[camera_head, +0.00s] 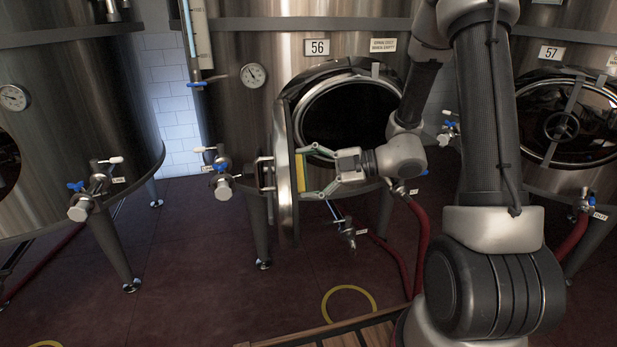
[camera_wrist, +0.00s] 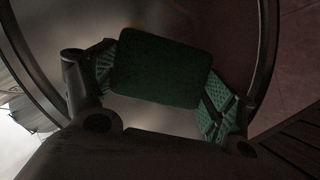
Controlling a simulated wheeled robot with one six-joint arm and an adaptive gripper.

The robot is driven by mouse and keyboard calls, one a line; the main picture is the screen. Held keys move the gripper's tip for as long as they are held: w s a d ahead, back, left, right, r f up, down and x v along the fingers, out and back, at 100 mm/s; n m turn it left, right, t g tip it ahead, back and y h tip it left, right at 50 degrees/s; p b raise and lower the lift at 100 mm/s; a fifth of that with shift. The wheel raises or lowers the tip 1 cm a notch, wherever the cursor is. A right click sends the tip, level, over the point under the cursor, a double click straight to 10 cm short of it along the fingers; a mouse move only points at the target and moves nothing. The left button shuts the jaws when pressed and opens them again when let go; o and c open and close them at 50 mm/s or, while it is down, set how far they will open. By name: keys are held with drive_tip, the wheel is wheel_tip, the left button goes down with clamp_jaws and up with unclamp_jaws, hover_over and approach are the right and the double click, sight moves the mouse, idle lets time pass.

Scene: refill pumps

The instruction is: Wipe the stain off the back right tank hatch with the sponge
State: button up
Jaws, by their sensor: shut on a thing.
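My gripper (camera_head: 303,173) is shut on the sponge (camera_head: 300,172), which shows as a yellow strip between the fingers in the head view. In the wrist view the sponge's dark green face (camera_wrist: 160,68) fills the middle, between the two green-padded fingers. The hatch door (camera_head: 284,172) of tank 56 stands swung open, seen nearly edge-on. The sponge is at or very close to its inner face; I cannot tell if they touch. In the wrist view the round hatch face (camera_wrist: 150,112) lies behind the sponge. I cannot make out a stain; the sponge covers part of the face.
Tank 56 (camera_head: 235,110) has a dark round opening (camera_head: 350,115) right of the door. A valve (camera_head: 222,185) sits left of the door, and another (camera_head: 348,238) below. Tank 57's shut hatch (camera_head: 565,122) is at right. Red hoses (camera_head: 421,245) run below my arm.

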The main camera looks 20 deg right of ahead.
drive_tip(key=w, duration=0.4)
drive_tip(key=w+d, duration=0.1)
drive_tip(key=w, duration=0.2)
idle(0.4)
drive_tip(key=s+a, duration=0.1)
drive_tip(key=s, duration=1)
drive_tip(key=shift+s+a, duration=0.2)
drive_tip(key=shift+a, duration=0.1)
idle(0.4)
drive_tip(key=shift+d, duration=0.1)
drive_tip(key=shift+s+d, duration=0.15)
drive_tip(key=shift+d, duration=1.3)
drive_tip(key=shift+s+d, duration=0.1)
drive_tip(key=shift+d, duration=1.35)
drive_tip(key=shift+d, duration=0.1)
drive_tip(key=shift+s+d, duration=0.15)
drive_tip(key=shift+d, duration=1.25)
